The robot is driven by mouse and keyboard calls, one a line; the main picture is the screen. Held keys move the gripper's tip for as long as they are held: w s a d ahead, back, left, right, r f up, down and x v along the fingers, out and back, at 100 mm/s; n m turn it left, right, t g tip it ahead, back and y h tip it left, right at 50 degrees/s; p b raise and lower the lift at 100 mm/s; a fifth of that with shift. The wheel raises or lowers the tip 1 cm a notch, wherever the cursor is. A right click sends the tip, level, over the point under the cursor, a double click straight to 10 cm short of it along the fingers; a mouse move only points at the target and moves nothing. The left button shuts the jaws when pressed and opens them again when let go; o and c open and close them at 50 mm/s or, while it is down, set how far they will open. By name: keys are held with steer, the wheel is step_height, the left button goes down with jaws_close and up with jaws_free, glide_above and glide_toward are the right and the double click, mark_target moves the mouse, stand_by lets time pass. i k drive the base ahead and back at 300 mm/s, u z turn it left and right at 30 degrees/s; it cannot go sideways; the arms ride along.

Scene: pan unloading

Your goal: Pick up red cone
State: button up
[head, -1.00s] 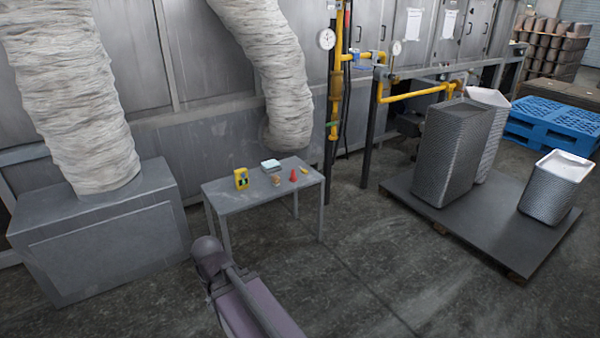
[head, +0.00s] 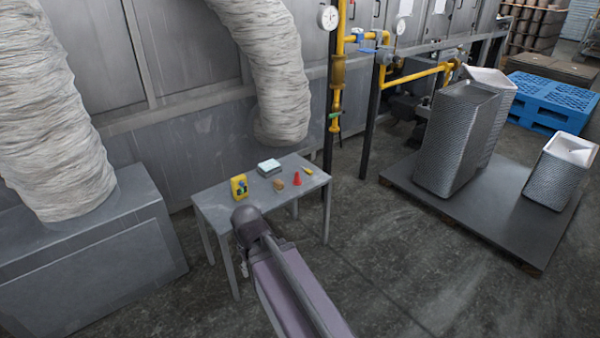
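The red cone (head: 297,178) stands upright on the small grey table (head: 215,208), near its right side. I cannot make out my gripper's fingers. Nothing hides the cone.
A yellow box (head: 239,187) and a pale flat stack (head: 269,168) also stand on the table. A grey cabinet (head: 90,260) with a thick duct is at left. A dark platform (head: 470,225) with stacked pans is at right. Floor between table and platform is clear.

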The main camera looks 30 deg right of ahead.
mark_target(298, 181)
steer(key=z, duration=0.2)
steer(key=i, duration=0.9)
steer(key=z, duration=0.1)
